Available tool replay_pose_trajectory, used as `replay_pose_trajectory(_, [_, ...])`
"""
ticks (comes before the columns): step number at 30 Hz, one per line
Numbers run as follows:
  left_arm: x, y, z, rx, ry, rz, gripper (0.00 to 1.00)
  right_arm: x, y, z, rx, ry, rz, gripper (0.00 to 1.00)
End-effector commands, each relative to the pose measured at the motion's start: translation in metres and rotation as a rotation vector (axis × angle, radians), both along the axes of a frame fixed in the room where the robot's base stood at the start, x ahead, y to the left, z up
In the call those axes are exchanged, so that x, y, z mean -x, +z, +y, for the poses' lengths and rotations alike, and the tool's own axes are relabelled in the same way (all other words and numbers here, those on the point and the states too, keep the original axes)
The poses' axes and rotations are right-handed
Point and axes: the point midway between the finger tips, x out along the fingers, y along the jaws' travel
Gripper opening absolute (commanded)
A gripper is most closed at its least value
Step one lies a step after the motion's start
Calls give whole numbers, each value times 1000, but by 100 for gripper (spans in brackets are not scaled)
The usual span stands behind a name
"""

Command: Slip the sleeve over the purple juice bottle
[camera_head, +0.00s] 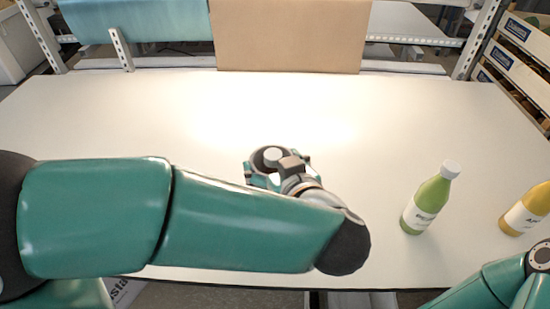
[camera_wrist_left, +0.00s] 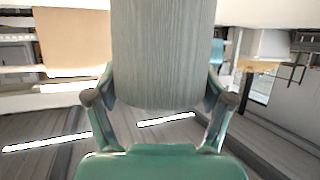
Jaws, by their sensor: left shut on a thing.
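My left gripper (camera_head: 277,168) is shut over the table's middle, partly hidden behind my own wrist. In the left wrist view (camera_wrist_left: 158,105) its fingers hold a grey-green, finely ribbed piece that looks like the sleeve (camera_wrist_left: 162,55). Its far end runs out of the picture. In the head view, a pale round top (camera_head: 272,155) inside a dark ring shows between the fingers; I cannot tell if it is a bottle cap. No purple juice is visible, so the purple bottle is hidden or out of view. My right gripper is out of view.
A green juice bottle (camera_head: 431,198) with a white cap stands right of my left gripper. A yellow bottle (camera_head: 527,208) stands at the right edge. The white table (camera_head: 130,115) is clear behind. A brown board (camera_head: 290,35) rises at the back; crates (camera_head: 520,50) stand right.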

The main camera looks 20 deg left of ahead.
Motion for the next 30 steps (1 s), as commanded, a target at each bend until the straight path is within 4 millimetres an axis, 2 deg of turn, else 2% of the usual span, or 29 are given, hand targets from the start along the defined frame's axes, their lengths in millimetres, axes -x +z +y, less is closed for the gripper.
replay_pose_trajectory(12, [0, -27, 0, 0, -1, 0, 69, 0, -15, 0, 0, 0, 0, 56])
replay_pose_trajectory(28, [0, -32, 0, 0, -1, 0, 69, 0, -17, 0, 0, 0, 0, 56])
replay_pose_trajectory(29, [0, -32, 0, 0, -1, 0, 85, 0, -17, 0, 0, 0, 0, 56])
replay_pose_trajectory(30, [0, -32, 0, 0, -1, 0, 92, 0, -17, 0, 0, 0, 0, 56])
